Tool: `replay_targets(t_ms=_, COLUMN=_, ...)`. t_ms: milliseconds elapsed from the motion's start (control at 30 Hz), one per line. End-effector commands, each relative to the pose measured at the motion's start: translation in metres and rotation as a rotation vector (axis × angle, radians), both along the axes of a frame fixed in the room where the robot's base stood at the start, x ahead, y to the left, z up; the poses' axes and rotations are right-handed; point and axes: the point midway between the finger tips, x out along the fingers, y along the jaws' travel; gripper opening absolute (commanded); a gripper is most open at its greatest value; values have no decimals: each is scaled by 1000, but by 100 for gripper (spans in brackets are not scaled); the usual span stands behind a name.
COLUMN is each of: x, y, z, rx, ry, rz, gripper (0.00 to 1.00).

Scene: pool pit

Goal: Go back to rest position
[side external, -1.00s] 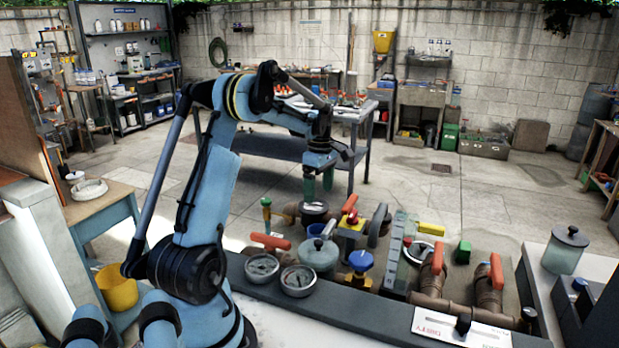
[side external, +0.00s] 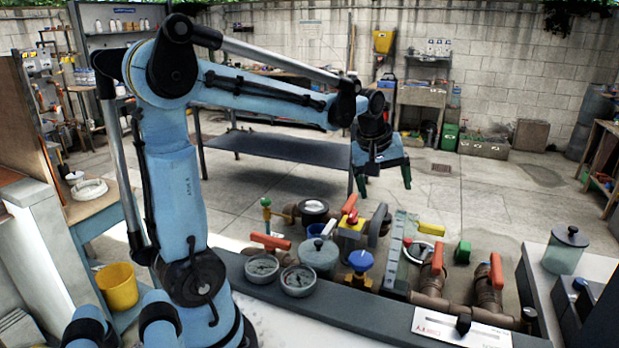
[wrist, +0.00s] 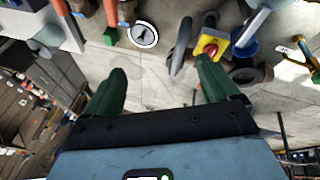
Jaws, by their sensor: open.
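My gripper (side external: 384,187) is raised in the air above the far side of the pipework in the side view, pointing down. Its two green fingers are apart with nothing between them. In the wrist view my gripper (wrist: 160,85) also shows open, with only paved floor between the fingers. My arm reaches out from the left at shoulder height and is clear of the valves.
Pipes, gauges and valves stand below, including a yellow and red switch (side external: 351,223), a blue knob (side external: 361,261) and orange-handled valves (side external: 437,258). A glass jar (side external: 566,250) stands right. A yellow bucket (side external: 117,287) is at left. Open floor lies behind.

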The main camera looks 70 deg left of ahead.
Motion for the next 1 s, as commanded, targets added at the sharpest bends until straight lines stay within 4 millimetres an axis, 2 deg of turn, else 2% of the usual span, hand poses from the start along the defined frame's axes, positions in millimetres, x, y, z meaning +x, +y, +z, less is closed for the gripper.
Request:
replay_targets(t_ms=33, x=-3, y=-24, z=6, rx=34, ry=-35, rz=-105, gripper=88)
replay_targets(t_ms=200, x=-17, y=-85, z=19, rx=156, ry=-145, rz=-428, gripper=88)
replay_targets(t_ms=300, x=-32, y=-110, z=20, rx=225, ry=-189, rz=-584, gripper=88)
replay_targets(t_ms=400, x=-50, y=-126, z=14, rx=287, ry=-209, rz=-712, gripper=88)
replay_targets(t_ms=533, x=-76, y=-137, z=0, rx=356, ry=-205, rz=-851, gripper=88)
replay_targets(t_ms=700, x=-102, y=-141, z=-19, rx=418, ry=-178, rz=-972, gripper=88)
replay_targets(t_ms=833, x=-110, y=-141, z=-27, rx=436, ry=-165, rz=-1012, gripper=88)
replay_targets(t_ms=1000, x=-111, y=-141, z=-27, rx=438, ry=-164, rz=-1015, gripper=88)
